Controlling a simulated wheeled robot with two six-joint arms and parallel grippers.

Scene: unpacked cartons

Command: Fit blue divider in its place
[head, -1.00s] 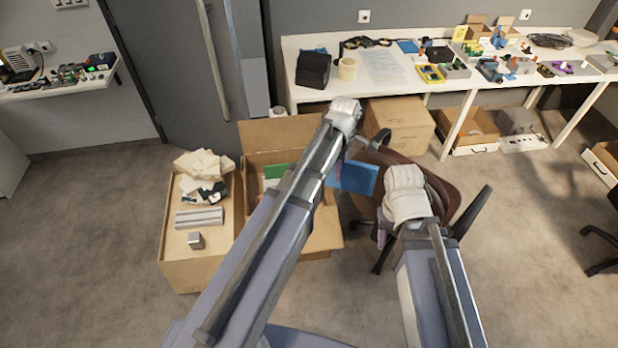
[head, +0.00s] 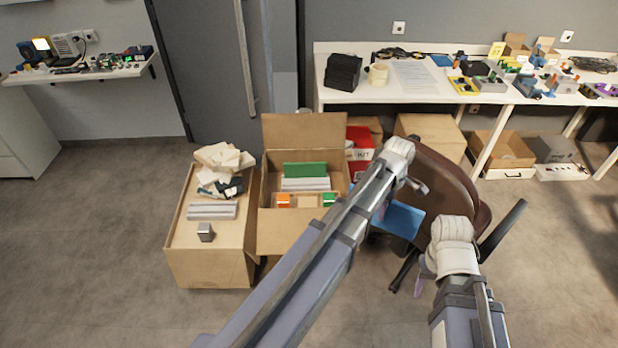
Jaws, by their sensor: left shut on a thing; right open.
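The blue divider (head: 402,219) is a flat blue panel, right of the open carton and in front of the brown chair. My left gripper (head: 414,190) is shut on it; the fingertips are largely hidden by the wrist. The panel is clear of the carton. The open carton (head: 285,241) stands on the floor at the centre left. A green divider (head: 305,169) stands upright at its back, with grey pieces before it and orange and green items near the front. My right gripper (head: 421,284) is open, low at the right, mostly hidden behind its own wrist.
A second carton (head: 205,268) stands left of the open one, topped with papers, grey bars and a small metal block. The brown chair (head: 448,178) is close behind my arms. A long table (head: 405,94) with parts runs along the back wall. The left floor is clear.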

